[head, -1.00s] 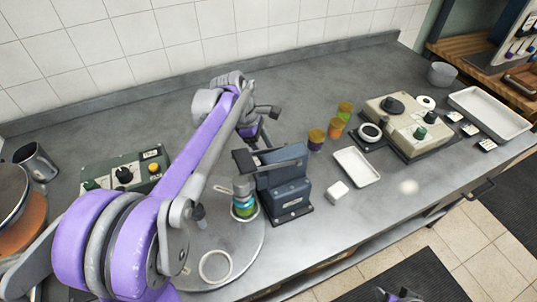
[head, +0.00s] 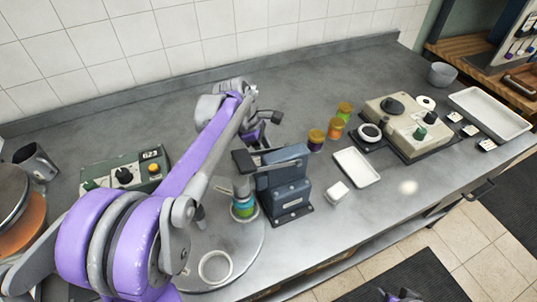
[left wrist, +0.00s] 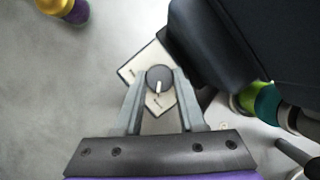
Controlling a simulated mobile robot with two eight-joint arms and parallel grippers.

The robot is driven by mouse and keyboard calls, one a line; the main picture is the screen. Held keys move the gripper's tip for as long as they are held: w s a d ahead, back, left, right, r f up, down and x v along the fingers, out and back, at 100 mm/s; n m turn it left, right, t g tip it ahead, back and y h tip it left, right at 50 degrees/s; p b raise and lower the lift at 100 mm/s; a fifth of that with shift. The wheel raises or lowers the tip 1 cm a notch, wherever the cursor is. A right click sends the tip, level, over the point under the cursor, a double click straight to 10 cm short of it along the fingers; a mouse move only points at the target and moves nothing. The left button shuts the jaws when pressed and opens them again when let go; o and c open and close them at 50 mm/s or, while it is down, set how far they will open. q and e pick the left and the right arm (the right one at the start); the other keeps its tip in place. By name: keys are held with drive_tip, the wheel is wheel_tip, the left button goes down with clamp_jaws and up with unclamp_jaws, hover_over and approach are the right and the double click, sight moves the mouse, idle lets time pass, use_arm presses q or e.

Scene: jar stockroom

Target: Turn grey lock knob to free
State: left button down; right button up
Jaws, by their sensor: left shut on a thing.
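The grey lock knob (left wrist: 158,76) shows in the left wrist view as a dark round knob with a white pointer line, which points down the picture toward my gripper. It sits on a pale label plate (left wrist: 133,70) whose small words I cannot read. My left gripper (left wrist: 158,90) is shut on the knob, one finger on each side. In the head view my left gripper (head: 254,136) is partly hidden behind the blue-grey press (head: 287,185), and the knob is hidden. At the bottom edge, part of my right gripper (head: 402,295) shows; its jaws are unclear.
A jar with green and teal bands (head: 244,207) stands in the press on a round plate (head: 248,252). Several small jars (head: 317,140) and a white tray (head: 357,167) stand to the right. A green control box (head: 128,173) is at left. The back counter is clear.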

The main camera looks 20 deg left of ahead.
use_arm(q)
drive_tip(key=shift+m, duration=0.3)
drive_tip(key=m+g, duration=0.1)
drive_tip(key=m, duration=0.2)
drive_tip(key=shift+w+m+g, duration=0.15)
drive_tip(key=shift+m+g, duration=0.15)
drive_tip(key=m+g, duration=0.1)
drive_tip(key=m, duration=0.3)
drive_tip(key=shift+w+m+g+p, duration=0.1)
drive_tip(key=shift+m+g+p, duration=0.2)
drive_tip(key=shift+g+p, duration=0.1)
drive_tip(key=m, duration=0.2)
drive_tip(key=m+g+y, duration=0.1)
drive_tip(key=m, duration=0.1)
drive_tip(key=shift+w+d+m+y, duration=0.1)
drive_tip(key=shift+m+y, duration=0.2)
drive_tip(key=shift+d+m+g+y+p, duration=0.1)
drive_tip(key=shift+m+g+y+p, duration=0.25)
drive_tip(key=shift+m, duration=0.75)
drive_tip(key=shift+m+g+y, duration=0.15)
drive_tip(key=shift+m+y, duration=0.3)
drive_tip(key=shift+m, duration=0.65)
drive_tip(key=c, duration=0.5)
unclamp_jaws()
